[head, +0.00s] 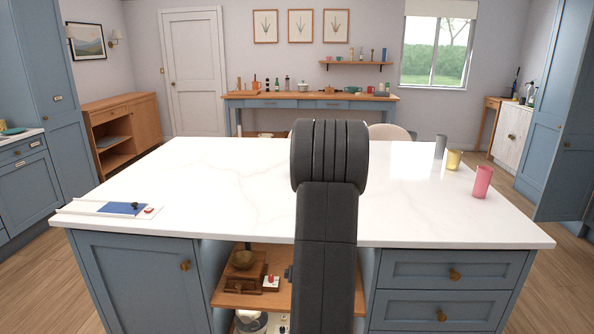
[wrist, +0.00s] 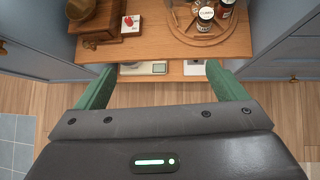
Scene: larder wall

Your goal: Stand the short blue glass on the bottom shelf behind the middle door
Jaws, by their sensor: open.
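I cannot make out a short blue glass in either view. My gripper (wrist: 160,69) is open and empty in the wrist view, its two green fingers wide apart. It is in front of the open middle bay of the island; in the head view my arm hides that part. In the bay, an upper wooden shelf (wrist: 150,47) shows above a lower shelf (wrist: 179,71). I see no door across this bay, and cannot tell whether it is the middle door's place.
A grey tumbler (head: 440,147), a yellow cup (head: 454,159) and a pink tumbler (head: 482,182) stand at the island top's right. A scale (wrist: 145,68) sits lower. The island top's middle is clear.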

